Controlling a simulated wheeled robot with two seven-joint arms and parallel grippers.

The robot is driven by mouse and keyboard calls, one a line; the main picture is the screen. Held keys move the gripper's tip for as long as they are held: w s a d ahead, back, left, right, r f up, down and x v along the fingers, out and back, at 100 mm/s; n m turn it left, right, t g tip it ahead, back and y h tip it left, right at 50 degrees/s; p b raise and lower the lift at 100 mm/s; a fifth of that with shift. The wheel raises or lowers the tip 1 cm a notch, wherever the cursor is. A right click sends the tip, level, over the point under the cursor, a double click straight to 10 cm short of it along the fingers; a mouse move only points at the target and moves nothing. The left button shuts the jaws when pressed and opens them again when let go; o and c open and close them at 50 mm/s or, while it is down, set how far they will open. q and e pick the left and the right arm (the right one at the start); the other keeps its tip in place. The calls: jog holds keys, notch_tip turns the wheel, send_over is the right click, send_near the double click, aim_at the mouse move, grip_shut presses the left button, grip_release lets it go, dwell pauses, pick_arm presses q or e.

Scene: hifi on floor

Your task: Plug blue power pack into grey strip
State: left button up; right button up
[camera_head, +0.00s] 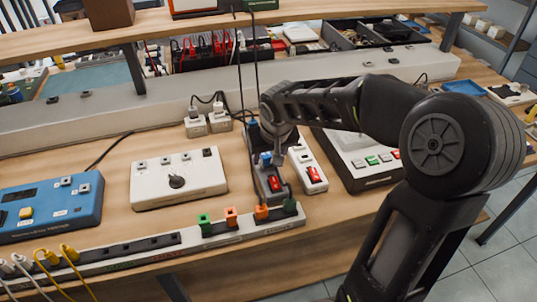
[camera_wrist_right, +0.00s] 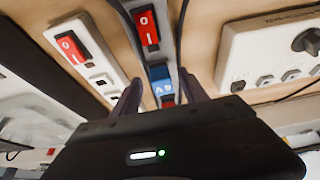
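The grey strip (camera_head: 262,184), with a red switch at its near end, lies on the bench; it also shows in the wrist view (camera_wrist_right: 124,22). A small blue power pack (camera_head: 265,158) is at the strip beyond the switch, partly hidden by my gripper. In the wrist view the blue pack (camera_wrist_right: 160,77) appears in line with the strip, between my fingers; I cannot tell whether it is fully seated. My right gripper (camera_head: 274,157) is over the strip. In the wrist view its fingers (camera_wrist_right: 159,84) are apart, with gaps beside the pack. My left gripper is out of view.
A white strip (camera_head: 304,160) with a red switch lies just right. A white box with a knob (camera_head: 160,190) stands left, a dark-sided device (camera_head: 372,180) right. A long socket rail (camera_head: 150,255) with several coloured plugs runs along the front edge.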

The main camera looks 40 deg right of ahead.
jog(key=v, duration=0.7)
jog(key=shift+r, duration=0.4)
jog(key=shift+s+r, duration=0.1)
jog(key=shift+r, duration=0.05)
jog(key=shift+r+p, duration=2.1)
jog(key=shift+r, duration=0.8)
